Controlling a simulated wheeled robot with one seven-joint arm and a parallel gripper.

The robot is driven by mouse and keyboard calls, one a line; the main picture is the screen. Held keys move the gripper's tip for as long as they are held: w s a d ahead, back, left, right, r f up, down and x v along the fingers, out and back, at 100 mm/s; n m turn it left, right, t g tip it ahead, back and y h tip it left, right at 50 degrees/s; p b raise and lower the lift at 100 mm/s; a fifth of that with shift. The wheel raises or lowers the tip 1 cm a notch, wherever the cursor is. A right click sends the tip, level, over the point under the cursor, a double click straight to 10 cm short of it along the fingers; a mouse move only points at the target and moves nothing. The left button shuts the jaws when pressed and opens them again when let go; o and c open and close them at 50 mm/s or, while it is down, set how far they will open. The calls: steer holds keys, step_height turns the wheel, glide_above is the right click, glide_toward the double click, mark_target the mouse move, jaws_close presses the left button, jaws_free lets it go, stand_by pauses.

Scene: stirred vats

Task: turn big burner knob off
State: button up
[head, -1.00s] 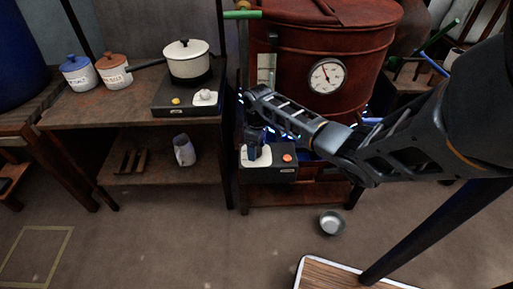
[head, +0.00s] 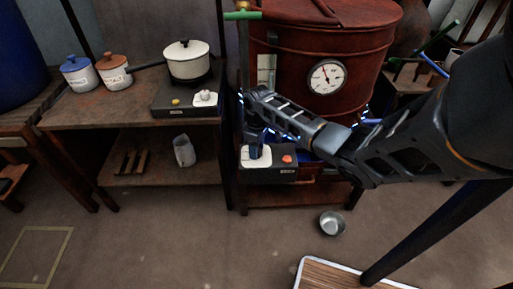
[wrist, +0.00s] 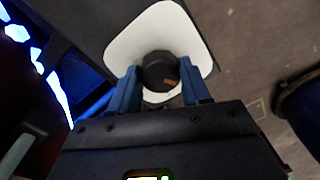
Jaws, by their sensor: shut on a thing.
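The big burner (head: 283,176) is a dark box low under the red vat (head: 300,62), with a white plate (wrist: 197,30) on its front. Its round black knob (wrist: 160,68) has a small orange-brown mark and stands on the white plate. My gripper (head: 256,157) reaches down to the plate. In the wrist view, the blue fingers of my gripper (wrist: 160,88) are shut on the knob, one on each side. The knob is hidden behind the fingers in the head view. Blue glow (wrist: 52,82) shows beside the burner.
An orange button (head: 287,159) sits right of the plate. A smaller burner (head: 172,104) with a white knob (head: 205,97) carries a lidded pot (head: 189,64) on the left bench. A gauge (head: 327,76) is on the vat. A metal bowl (head: 332,223) lies on the floor.

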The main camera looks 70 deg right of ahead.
steer(key=shift+a+r+m+p, duration=0.15)
steer(key=shift+m+p, duration=0.15)
steer(key=shift+p, duration=0.2)
steer(key=shift+m+p, duration=0.5)
steer(key=shift+p, duration=0.35)
steer(key=m+p, duration=0.2)
steer(key=shift+m, duration=0.3)
steer(key=m+p, duration=0.1)
steer(key=m, duration=0.1)
steer(key=shift+m, duration=0.3)
steer(key=m+p, duration=0.1)
steer(key=m, duration=0.3)
steer(key=shift+m, duration=0.3)
steer(key=m+p, duration=0.1)
steer(key=m, duration=1.1)
steer(key=shift+h, duration=0.3)
steer(key=shift+m, duration=0.4)
